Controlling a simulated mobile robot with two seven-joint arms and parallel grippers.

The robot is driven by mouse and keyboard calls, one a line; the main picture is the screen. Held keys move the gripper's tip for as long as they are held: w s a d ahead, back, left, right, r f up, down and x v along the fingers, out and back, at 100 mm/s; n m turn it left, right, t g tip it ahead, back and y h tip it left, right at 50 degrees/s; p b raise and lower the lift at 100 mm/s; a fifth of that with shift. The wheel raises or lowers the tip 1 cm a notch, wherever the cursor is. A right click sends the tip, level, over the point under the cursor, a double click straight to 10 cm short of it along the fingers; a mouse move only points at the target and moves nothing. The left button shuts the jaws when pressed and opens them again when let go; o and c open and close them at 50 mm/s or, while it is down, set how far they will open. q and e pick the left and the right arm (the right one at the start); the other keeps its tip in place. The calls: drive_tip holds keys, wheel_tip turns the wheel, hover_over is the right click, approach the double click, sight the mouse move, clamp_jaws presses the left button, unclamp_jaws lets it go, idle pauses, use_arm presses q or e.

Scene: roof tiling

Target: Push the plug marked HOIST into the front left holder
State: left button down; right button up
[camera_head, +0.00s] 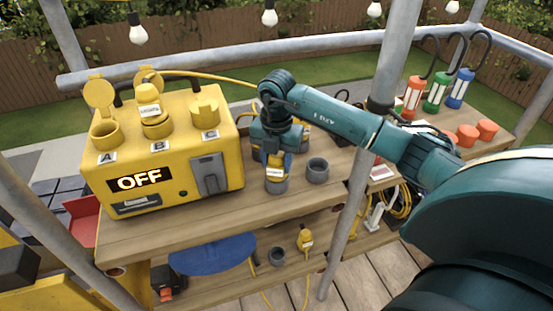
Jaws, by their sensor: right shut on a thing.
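My right gripper (273,153), a teal one, points down and is shut on a yellow plug with a white label (274,172). The label is too small to read for certain. The plug stands upright at the front left grey holder (276,187), its lower end in or right over the mouth; I cannot tell how deep. The gripper hides most of the plug's upper part. An empty grey holder (317,172) stands to its right. Another plug is partly hidden behind the gripper. My left gripper is not in view.
A yellow power box (170,185) reading OFF stands left, with a labelled plug (149,105) in socket B. A grey pole (366,150) rises right of the holders. On the lower shelf are a yellow plug (305,239), a grey cup (277,256) and a blue thing (212,255).

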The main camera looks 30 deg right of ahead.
drive_tip(key=o, duration=0.8)
drive_tip(key=shift+r+p, duration=0.8)
drive_tip(key=shift+r, duration=0.1)
wheel_tip(320, 180, up, 3)
drive_tip(key=p, duration=0.2)
drive_tip(key=shift+r+p, duration=0.15)
drive_tip(key=shift+p, duration=0.15)
wheel_tip(320, 180, up, 5)
drive_tip(key=p, duration=0.4)
drive_tip(key=shift+r, duration=0.15)
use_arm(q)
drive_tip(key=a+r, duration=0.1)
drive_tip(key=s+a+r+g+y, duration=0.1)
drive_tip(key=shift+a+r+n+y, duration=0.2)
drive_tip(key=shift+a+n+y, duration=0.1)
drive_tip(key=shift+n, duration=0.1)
use_arm(e)
drive_tip(key=shift+r, duration=0.35)
drive_tip(key=shift+f, duration=0.1)
